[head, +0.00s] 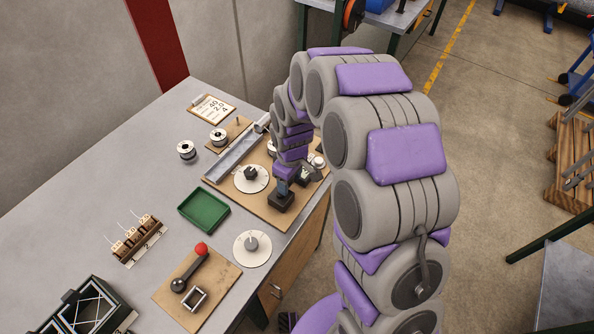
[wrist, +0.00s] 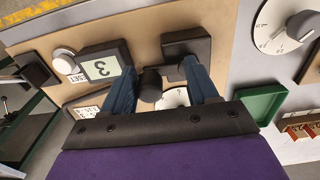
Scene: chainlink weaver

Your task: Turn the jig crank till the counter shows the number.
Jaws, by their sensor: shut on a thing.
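The jig board (head: 290,212) lies at the right edge of the grey bench. My gripper (wrist: 158,88) reaches down onto it, with its two blue fingers on either side of a dark crank knob (wrist: 150,84); it is shut on that knob. The tips partly hide the knob and the crank below. A black block (wrist: 187,46) stands on the board by one fingertip. The counter (wrist: 103,66) shows a 3, turned in the wrist view. A round white button (wrist: 64,61) with a RESET label sits beside it.
A white dial (head: 252,186) with a dark knob is on the board near my gripper. A green tray (head: 204,211), another dial (head: 253,247) and a red-ball lever (head: 201,249) stand nearer. Spools (head: 187,150) and a number card (head: 212,107) lie beyond.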

